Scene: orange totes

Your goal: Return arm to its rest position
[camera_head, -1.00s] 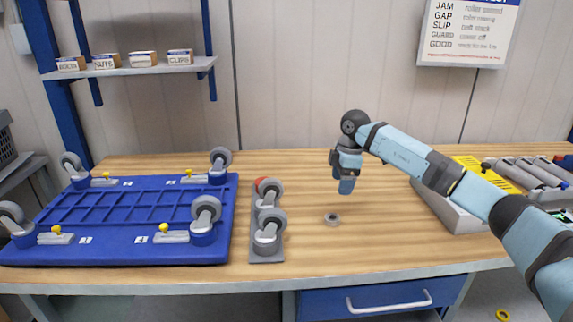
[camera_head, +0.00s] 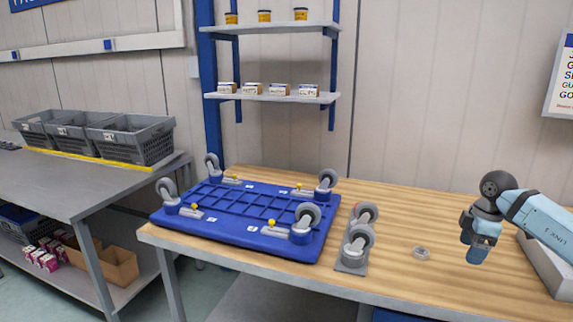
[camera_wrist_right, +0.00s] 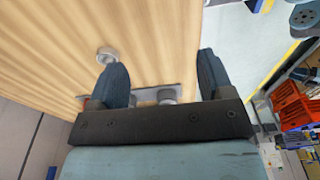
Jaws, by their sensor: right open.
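My right arm (camera_head: 540,222) comes in from the right edge of the head view. Its gripper (camera_head: 474,252) hangs above the wooden bench top (camera_head: 410,290), pointing down. In the right wrist view the two dark fingers (camera_wrist_right: 160,80) stand wide apart with nothing between them. A small grey ring (camera_head: 422,253) lies on the bench to the left of the gripper; it also shows in the wrist view (camera_wrist_right: 107,55), apart from the fingers. My left gripper is not in view.
A blue dolly (camera_head: 240,232) with upturned casters lies on the bench. A grey plate with casters (camera_head: 352,262) stands beside it. A grey tray (camera_head: 548,268) is at the right. Grey crates (camera_head: 125,140) stand on a side table at the left.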

